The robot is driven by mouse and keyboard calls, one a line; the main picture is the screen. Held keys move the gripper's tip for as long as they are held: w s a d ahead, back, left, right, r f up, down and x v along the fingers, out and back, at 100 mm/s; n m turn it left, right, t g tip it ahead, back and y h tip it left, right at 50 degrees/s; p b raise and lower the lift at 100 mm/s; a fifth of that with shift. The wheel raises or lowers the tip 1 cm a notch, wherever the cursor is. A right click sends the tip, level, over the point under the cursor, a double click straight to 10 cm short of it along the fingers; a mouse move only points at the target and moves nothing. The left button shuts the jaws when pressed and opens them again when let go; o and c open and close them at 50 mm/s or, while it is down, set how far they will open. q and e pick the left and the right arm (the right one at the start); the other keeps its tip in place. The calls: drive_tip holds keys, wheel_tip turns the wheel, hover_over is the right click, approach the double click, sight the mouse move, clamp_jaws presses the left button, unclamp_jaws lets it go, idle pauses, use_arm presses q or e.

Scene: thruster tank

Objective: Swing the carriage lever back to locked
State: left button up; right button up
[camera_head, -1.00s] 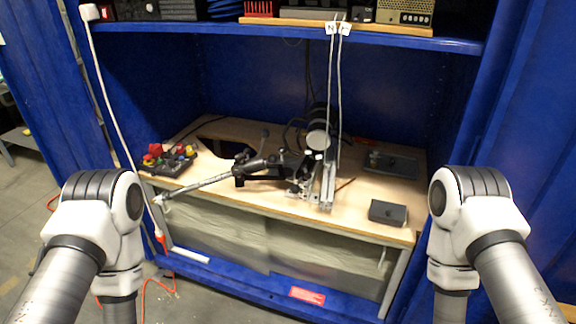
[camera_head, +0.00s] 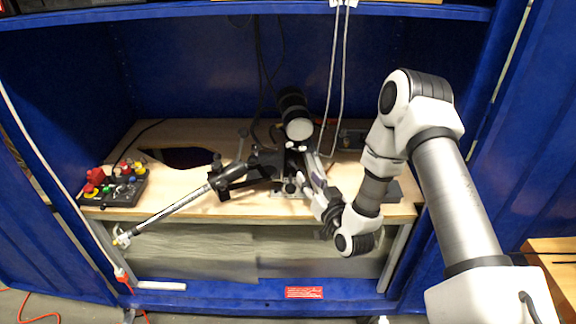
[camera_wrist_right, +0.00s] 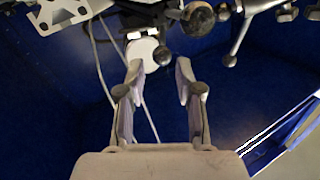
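The thruster rig stands on the wooden bench, with a black motor with a pale round face (camera_head: 297,128) and a dark carriage body (camera_head: 268,164). A long silver bar (camera_head: 172,212) runs from it to the lower left. I cannot tell for sure which part is the carriage lever; the right wrist view shows a short arm with a dark ball knob (camera_wrist_right: 162,55) just beyond the fingertips and a silver lever (camera_wrist_right: 240,40) to their right. My right gripper (camera_head: 313,178) is at the rig's front right. In the right wrist view its fingers (camera_wrist_right: 159,68) are apart with nothing gripped. My left gripper is not in view.
A control box with coloured buttons (camera_head: 112,186) sits at the bench's left end. Blue cabinet walls (camera_head: 180,70) enclose the bench. Two pale cables (camera_head: 338,75) hang behind the rig.

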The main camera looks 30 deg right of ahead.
sight(297, 168)
drive_tip(key=w, duration=0.6)
drive_tip(key=shift+w+d, duration=0.1)
drive_tip(key=shift+w, duration=0.2)
drive_tip(key=shift+w+d, duration=0.25)
drive_tip(key=shift+w, duration=0.05)
